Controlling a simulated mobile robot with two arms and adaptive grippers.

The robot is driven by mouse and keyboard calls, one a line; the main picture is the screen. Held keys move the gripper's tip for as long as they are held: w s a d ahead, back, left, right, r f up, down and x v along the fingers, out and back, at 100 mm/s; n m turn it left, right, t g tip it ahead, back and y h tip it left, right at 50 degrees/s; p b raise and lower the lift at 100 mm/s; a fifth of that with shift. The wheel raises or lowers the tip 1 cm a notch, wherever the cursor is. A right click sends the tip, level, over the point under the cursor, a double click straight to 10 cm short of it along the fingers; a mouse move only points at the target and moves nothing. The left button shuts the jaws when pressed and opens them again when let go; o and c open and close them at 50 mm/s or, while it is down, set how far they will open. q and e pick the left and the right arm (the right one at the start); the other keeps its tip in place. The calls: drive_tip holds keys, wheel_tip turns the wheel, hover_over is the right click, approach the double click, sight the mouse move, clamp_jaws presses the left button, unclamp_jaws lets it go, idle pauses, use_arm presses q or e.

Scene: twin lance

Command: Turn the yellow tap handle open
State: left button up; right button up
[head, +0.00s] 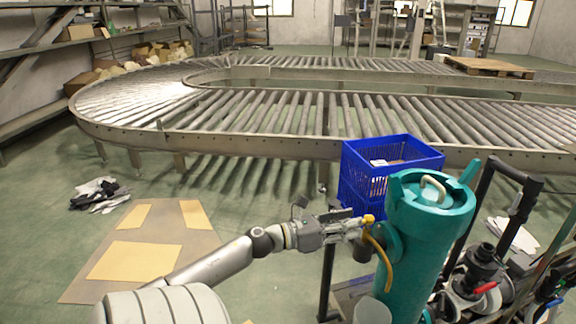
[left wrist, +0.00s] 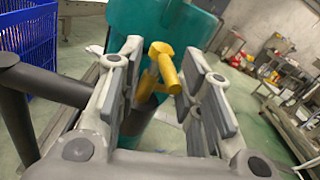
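The yellow tap handle (head: 369,219) is on the left side of a tall teal cylinder (head: 423,250). In the left wrist view the yellow handle (left wrist: 163,62) stands between the two fingers, with visible space on both sides. My left gripper (head: 352,225) is at the handle with its fingers spread; in the left wrist view its grey pads (left wrist: 165,100) are apart. A dark grey valve body lies just below the handle. The yellow handle's long curved part (head: 380,257) hangs down the cylinder's side in the head view. My right gripper is not visible.
A blue crate (head: 362,178) stands behind the cylinder, near the roller conveyor (head: 250,140). Dark pipes with a red-handled valve (head: 485,288) are at the right. Flat cardboard (head: 192,240) lies on the floor at left.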

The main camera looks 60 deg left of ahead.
use_arm(q)
drive_tip(key=v, duration=1)
drive_tip(key=s+a+f+n+g+y+p, duration=0.1)
drive_tip(key=s+f+n+y, duration=0.1)
drive_tip(key=f+n, duration=0.7)
drive_tip(key=s+a+f+n+g+y+p, duration=0.1)
drive_tip(key=f+n+y, duration=0.4)
drive_tip(key=f, duration=1)
drive_tip(key=a+n+g, duration=0.1)
drive_tip(key=n, duration=0.2)
drive_tip(key=shift+s+a+n+p, duration=0.2)
drive_tip(key=shift+s+n+p, duration=0.15)
drive_tip(key=shift+s+n, duration=0.05)
